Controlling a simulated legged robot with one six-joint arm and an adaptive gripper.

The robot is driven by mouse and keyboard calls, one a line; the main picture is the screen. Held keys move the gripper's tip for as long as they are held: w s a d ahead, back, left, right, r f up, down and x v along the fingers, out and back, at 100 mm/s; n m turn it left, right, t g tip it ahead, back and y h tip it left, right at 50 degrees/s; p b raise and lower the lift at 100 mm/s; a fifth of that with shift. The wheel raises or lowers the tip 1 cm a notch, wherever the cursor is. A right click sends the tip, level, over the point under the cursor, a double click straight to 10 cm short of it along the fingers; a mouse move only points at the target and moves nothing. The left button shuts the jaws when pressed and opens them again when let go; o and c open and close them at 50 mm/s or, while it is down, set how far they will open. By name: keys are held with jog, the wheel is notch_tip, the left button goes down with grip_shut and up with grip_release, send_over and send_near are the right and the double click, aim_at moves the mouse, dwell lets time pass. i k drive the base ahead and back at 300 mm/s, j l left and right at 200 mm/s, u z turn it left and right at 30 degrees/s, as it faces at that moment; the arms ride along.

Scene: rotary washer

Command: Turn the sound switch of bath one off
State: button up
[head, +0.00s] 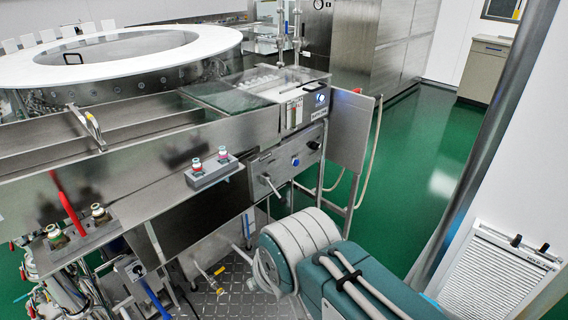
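I cannot tell which control is the sound switch of bath one, as the labels are too small to read. My gripper is not in view; teal and white parts of my own body show at the bottom centre.
A large round white-rimmed washer (198,47) stands at upper left behind the steel troughs. A red handle (68,213) rises beside the lower-left box. Hoses and valves crowd the lower left. The green floor (425,150) to the right is clear.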

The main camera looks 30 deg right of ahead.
aim_at(315, 146)
jog(key=i+l+z, duration=0.1)
jog(key=z, duration=0.55)
jog(key=i+z, duration=0.3)
jog(key=i, duration=0.3)
jog(key=i+j+z, duration=0.1)
jog(key=i+z, duration=0.25)
jog(key=i, duration=0.2)
jog(key=i+j, duration=0.1)
jog(key=i, duration=0.3)
